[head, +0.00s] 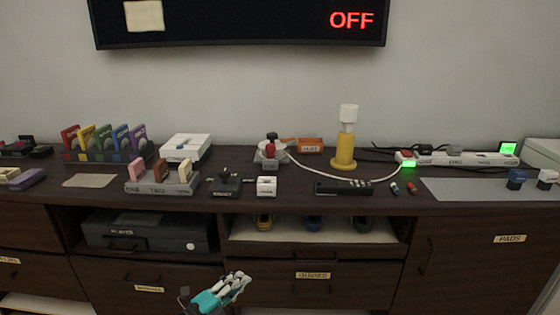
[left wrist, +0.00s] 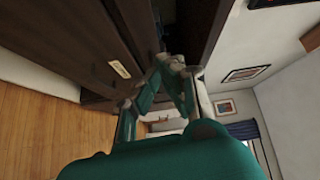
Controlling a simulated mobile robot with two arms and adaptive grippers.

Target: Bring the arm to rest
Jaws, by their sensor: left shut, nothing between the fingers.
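My left gripper (head: 240,281) shows at the bottom of the head view, in front of the dark cabinet's lower drawers. Its teal and grey fingers are shut and empty. In the left wrist view the two fingers (left wrist: 163,66) meet at their tips, with nothing between them. The cabinet front fills the upper left of that view, beyond the fingers. I cannot tell whether the gripper touches the cabinet. My right gripper is in neither view.
The dark cabinet top (head: 300,199) carries game cartridges, a white console (head: 186,148), a yellow lamp-like stand (head: 345,140), a power strip (head: 465,159) and a grey mat (head: 470,190). A black case (head: 150,232) sits on an open shelf. A screen reading OFF (head: 240,22) hangs above.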

